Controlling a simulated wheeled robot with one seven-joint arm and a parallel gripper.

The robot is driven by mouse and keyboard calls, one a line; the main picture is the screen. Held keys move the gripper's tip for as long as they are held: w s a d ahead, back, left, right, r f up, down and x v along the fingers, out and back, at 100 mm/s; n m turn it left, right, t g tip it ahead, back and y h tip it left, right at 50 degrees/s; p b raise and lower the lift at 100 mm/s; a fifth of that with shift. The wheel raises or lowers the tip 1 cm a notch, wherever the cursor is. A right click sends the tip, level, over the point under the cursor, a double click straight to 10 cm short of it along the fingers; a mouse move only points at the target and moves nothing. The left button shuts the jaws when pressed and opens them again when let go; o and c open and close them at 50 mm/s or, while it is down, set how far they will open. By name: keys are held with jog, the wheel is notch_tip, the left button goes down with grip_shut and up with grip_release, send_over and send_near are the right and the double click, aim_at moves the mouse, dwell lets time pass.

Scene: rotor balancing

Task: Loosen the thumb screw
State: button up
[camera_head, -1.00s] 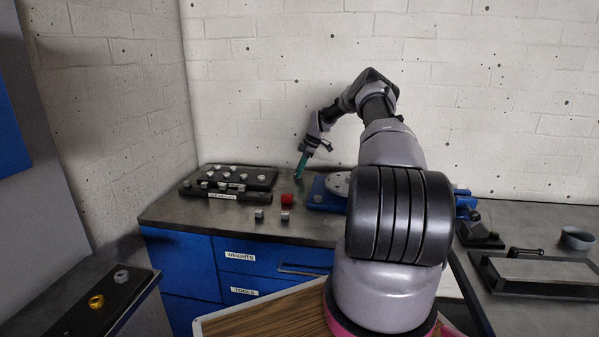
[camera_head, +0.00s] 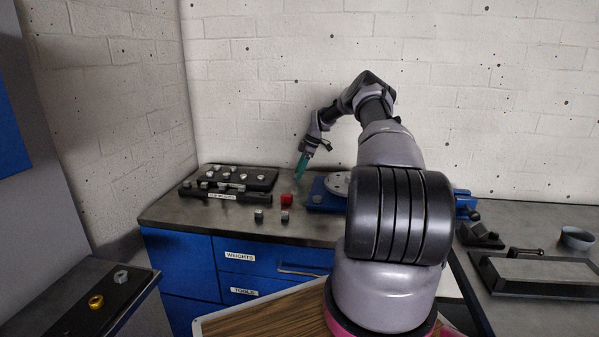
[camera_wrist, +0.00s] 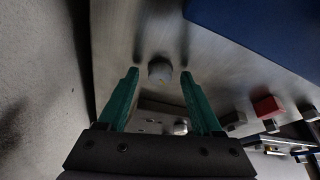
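My gripper (camera_wrist: 160,74) has two teal fingers and is open, with a clear gap between the tips. In the wrist view a small round grey knob (camera_wrist: 160,69) lies between and slightly beyond the fingertips, and neither finger visibly touches it. The frames do not show for certain that this knob is the thumb screw. In the head view my gripper (camera_head: 302,172) hangs over the back of the bench, left of the blue base (camera_head: 325,203) that carries a light round disc (camera_head: 339,184). The knob cannot be made out there.
A red block (camera_head: 286,199) and two small grey blocks stand on the bench in front of my gripper. A black tray (camera_head: 262,184) of several metal weights is at left. The white wall is close behind. My arm hides part of the blue base.

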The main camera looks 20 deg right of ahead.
jog(key=v, duration=1)
jog(key=shift+d+r, duration=0.15)
jog(key=shift+r, duration=0.2)
jog(key=s+a+r+m+h, duration=0.1)
jog(key=s+a+r+m, duration=0.1)
jog(key=s+a+r, duration=0.45)
jog(key=s+a+r+m+t+h, duration=0.1)
jog(key=s+a+r+m, duration=0.25)
jog(key=a+r, duration=0.6)
jog(key=s+a+r+m+h, duration=0.1)
jog(key=s+a+r, duration=0.45)
jog(key=r, duration=0.55)
jog(key=s+a+r+m+t, duration=0.1)
jog(key=s+a+r+m, duration=0.15)
jog(key=s, duration=0.65)
jog(key=s+a+r+m+t, duration=0.2)
jog(key=s+r+m, duration=0.15)
jog(key=s, duration=0.55)
jog(key=s+f+m+t, duration=0.1)
jog(key=s+f+m, duration=0.1)
jog(key=s, duration=0.5)
jog(key=s+a+f+m, duration=0.1)
jog(key=s+f+m, duration=0.1)
jog(key=s+m, duration=0.2)
jog(key=s, duration=0.3)
jog(key=shift+s+t+y, duration=0.4)
